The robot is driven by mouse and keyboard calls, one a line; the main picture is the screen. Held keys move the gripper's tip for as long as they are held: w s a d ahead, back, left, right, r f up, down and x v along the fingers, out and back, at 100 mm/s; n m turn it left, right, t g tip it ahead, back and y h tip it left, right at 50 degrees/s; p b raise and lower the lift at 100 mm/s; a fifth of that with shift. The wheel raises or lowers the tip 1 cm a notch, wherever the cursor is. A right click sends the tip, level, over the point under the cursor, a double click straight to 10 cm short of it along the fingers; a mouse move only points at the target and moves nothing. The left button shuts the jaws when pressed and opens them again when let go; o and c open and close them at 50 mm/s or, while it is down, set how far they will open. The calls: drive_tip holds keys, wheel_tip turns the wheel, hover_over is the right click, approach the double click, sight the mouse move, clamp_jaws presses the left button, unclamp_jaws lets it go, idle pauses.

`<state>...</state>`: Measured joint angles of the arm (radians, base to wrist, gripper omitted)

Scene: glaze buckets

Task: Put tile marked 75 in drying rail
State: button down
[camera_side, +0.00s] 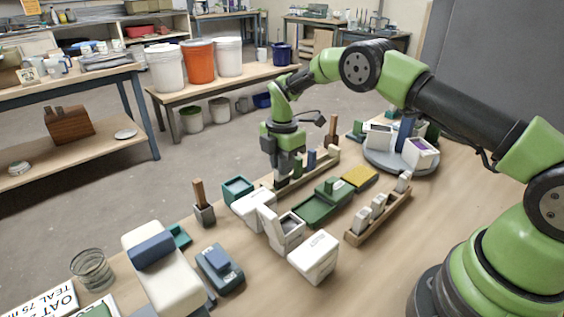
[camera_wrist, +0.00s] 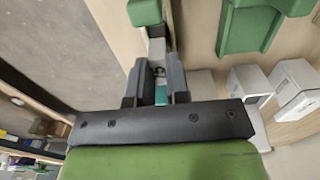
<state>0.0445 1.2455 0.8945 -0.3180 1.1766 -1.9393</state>
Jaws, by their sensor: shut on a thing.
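My gripper (camera_side: 284,172) points down over the near end of a long wooden rail (camera_side: 322,164). It is shut on a small tile, which shows as a teal patch (camera_wrist: 161,95) between the fingers in the wrist view. No number on it can be read. A dark green end (camera_side: 281,184) shows just under the fingers in the side view; whether it touches the rail cannot be told. A second wooden rail (camera_side: 356,238) holds several white tiles. Which one is the drying rail is not marked visibly.
White boxes (camera_side: 314,257), a green tray (camera_side: 313,208) and a yellow block (camera_side: 359,177) lie close by. A grey turntable (camera_side: 382,164) with boxes stands at the back right. A glass jar (camera_side: 92,269) and a lettered sign (camera_side: 40,304) are front left.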

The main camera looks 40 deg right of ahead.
drive_tip(key=shift+f, duration=0.15)
drive_tip(key=c, duration=1)
unclamp_jaws()
drive_tip(key=shift+r, duration=3.45)
drive_tip(key=shift+r, duration=0.15)
drive_tip(key=s+a+r+m+t+y, duration=0.1)
drive_tip(key=s+r+m+t, duration=0.1)
drive_tip(key=s+r+m, duration=0.5)
drive_tip(key=s+a+r+m+t, duration=0.1)
drive_tip(key=s+a+r+m, duration=0.15)
drive_tip(key=r, duration=0.85)
drive_tip(key=s+m+t, duration=0.1)
drive_tip(key=s+m, duration=0.3)
drive_tip(key=s, duration=0.2)
drive_tip(key=s+m+t, duration=0.1)
drive_tip(key=s+m, duration=0.3)
drive_tip(key=s, duration=0.3)
drive_tip(key=s+a+m+t+y, duration=0.1)
drive_tip(key=s+m+t, duration=0.1)
drive_tip(key=s+m, duration=0.2)
drive_tip(key=shift+s+r+m, duration=0.15)
drive_tip(key=shift+s+r, duration=0.05)
drive_tip(key=shift+s, duration=0.5)
drive_tip(key=shift+s+r+m, duration=0.1)
drive_tip(key=shift+s+r, duration=0.05)
drive_tip(key=shift+s, duration=0.5)
